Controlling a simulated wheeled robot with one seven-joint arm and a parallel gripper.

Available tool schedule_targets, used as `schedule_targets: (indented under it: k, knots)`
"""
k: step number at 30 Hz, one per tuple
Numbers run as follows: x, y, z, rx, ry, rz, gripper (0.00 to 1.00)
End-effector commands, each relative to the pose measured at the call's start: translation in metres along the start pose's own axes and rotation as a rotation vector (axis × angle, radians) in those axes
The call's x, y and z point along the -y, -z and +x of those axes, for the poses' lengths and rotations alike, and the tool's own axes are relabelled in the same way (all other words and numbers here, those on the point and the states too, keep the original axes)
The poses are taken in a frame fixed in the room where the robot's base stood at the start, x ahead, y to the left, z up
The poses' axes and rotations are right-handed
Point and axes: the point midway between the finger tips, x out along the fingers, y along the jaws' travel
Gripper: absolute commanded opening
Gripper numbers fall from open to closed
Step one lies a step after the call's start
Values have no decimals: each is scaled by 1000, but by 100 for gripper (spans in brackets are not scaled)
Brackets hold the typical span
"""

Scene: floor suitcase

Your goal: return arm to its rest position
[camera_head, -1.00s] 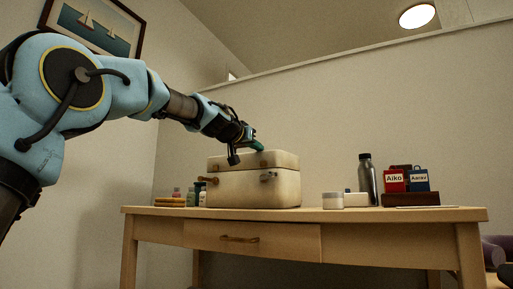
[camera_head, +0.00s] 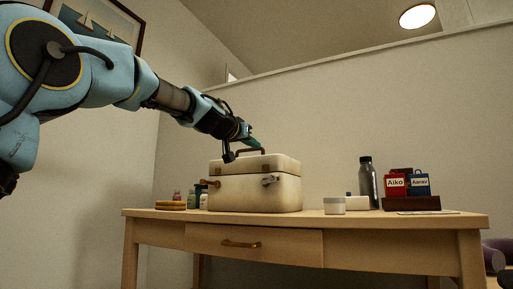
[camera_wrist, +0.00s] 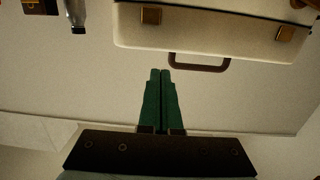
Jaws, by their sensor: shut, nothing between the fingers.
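My gripper (camera_head: 257,143) is shut and empty, with its green fingers near the top of the cream case (camera_head: 255,192) in the head view. In the wrist view the fingers (camera_wrist: 160,75) are pressed together, with bare wall behind them. The case stands closed on the wooden desk, its brown handle (camera_head: 240,151) showing on the lid. The case also fills the upper right of the wrist view (camera_wrist: 215,32), with its handle (camera_wrist: 200,67) just right of the fingertips and apart from them in the picture.
The wooden desk (camera_head: 350,220) has small bottles (camera_head: 192,199) left of the case. The wall above the desk is bare on the right.

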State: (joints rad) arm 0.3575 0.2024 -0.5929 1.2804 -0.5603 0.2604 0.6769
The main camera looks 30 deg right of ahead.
Motion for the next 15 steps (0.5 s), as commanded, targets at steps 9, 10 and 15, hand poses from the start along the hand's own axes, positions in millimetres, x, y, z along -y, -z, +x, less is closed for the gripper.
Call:
schedule_targets:
  k: [9, 10, 15]
  knots:
    - [0, -37, -34, -1, 4, 2, 0]
    - [0, -39, -36, -1, 3, 1, 0]
    - [0, -43, -44, -3, 2, 1, 0]
